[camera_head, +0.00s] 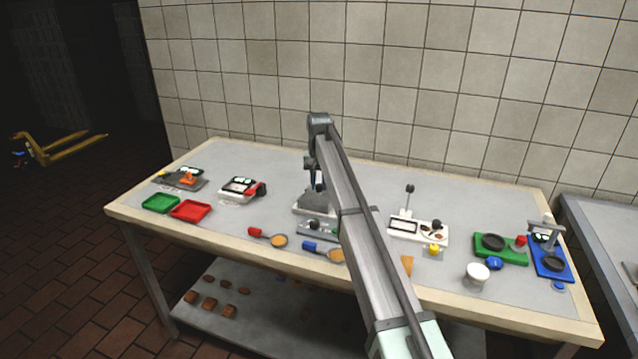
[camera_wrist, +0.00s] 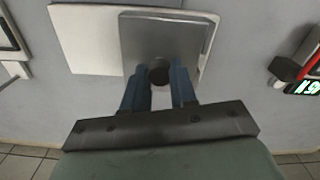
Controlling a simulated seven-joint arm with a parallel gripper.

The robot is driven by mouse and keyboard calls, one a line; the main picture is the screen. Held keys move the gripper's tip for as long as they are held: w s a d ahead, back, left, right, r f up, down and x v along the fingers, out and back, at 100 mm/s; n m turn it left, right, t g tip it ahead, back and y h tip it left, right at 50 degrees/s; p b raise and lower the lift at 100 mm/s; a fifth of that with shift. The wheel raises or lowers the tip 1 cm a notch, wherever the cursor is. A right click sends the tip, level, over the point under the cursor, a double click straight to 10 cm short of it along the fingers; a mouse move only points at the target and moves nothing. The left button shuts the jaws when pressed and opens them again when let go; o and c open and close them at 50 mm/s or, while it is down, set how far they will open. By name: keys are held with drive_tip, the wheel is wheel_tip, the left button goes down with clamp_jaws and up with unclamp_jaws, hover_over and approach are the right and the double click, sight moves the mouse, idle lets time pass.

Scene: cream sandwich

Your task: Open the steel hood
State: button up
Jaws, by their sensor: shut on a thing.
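The steel hood (camera_wrist: 190,37) shows in the wrist view as a grey metal plate over a white base (camera_wrist: 85,40). A dark round knob (camera_wrist: 159,73) stands at its edge nearest my gripper. My gripper (camera_wrist: 160,84) has blue fingers closed on either side of this knob. In the head view the hood (camera_head: 313,203) is a small grey sloped shape at the middle of the table, partly hidden by my arm. My gripper (camera_head: 315,182) is over it there. How far the hood is tilted cannot be told.
A white device with a red handle (camera_head: 240,189) stands left of the hood. A white board with an upright lever (camera_head: 415,229) stands to the right. Red and blue handled scoops (camera_head: 268,237) lie in front. Green and red trays (camera_head: 161,203) are far left. The table's back strip is clear.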

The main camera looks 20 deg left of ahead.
clamp_jaws()
drive_tip(key=d, duration=0.9)
drive_tip(key=o, duration=0.6)
unclamp_jaws()
wheel_tip(320, 180, up, 14)
drive_tip(key=shift+f, duration=0.1)
idle(0.3)
